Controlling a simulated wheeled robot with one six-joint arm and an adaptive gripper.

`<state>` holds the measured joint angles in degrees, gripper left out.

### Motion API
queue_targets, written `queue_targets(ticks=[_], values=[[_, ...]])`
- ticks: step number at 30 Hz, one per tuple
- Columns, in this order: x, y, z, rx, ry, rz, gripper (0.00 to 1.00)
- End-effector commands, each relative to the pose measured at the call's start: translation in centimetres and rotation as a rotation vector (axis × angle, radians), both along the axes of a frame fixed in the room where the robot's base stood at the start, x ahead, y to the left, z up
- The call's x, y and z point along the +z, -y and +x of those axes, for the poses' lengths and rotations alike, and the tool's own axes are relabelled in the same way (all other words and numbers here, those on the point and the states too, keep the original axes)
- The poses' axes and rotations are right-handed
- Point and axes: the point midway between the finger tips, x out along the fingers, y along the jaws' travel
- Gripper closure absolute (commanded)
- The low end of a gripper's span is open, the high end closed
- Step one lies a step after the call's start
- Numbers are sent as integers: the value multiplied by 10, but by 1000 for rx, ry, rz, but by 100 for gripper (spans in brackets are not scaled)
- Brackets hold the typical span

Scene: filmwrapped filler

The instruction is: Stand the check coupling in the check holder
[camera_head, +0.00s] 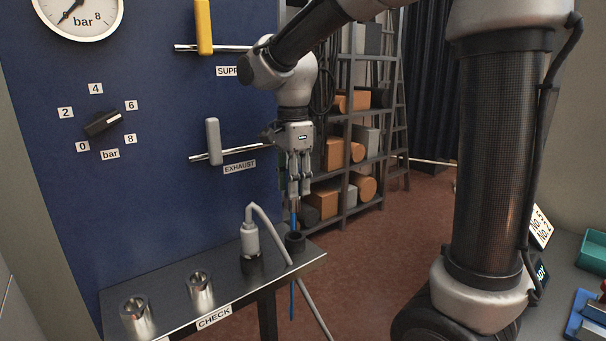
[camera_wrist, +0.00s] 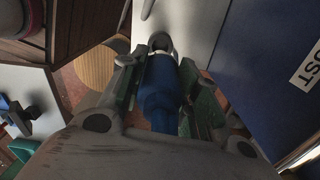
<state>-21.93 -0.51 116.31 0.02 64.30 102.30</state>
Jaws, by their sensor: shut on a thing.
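My gripper (camera_head: 300,188) points down above the right end of the grey shelf (camera_head: 185,285). It is shut on a blue coupling (camera_wrist: 160,85), which lies between the fingers in the wrist view; a grey ring shows at its far end. In the head view a thin blue part (camera_head: 294,212) runs from the fingers down to a black ring-shaped holder (camera_head: 295,242); I cannot tell whether it is inside or behind it. A blue length (camera_head: 292,300) also shows below the shelf. A CHECK label (camera_head: 214,317) is on the shelf's front edge, near two metal cups (camera_head: 201,291) (camera_head: 137,316).
A grey coupling with a pale hose (camera_head: 250,238) stands in a black holder left of my gripper; its hose crosses the shelf edge. The blue panel (camera_head: 150,200) behind carries the EXHAUST lever (camera_head: 213,142). A storage rack (camera_head: 345,150) stands behind. Open floor (camera_head: 380,250) lies right of the shelf.

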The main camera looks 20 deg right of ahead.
Motion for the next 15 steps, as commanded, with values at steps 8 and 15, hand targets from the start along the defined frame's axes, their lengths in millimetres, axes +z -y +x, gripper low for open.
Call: queue_targets(ticks=[8,15], values=[[-1,1,1,-11,0,0,96],[-5,1,1,-15,-2,0,96]])
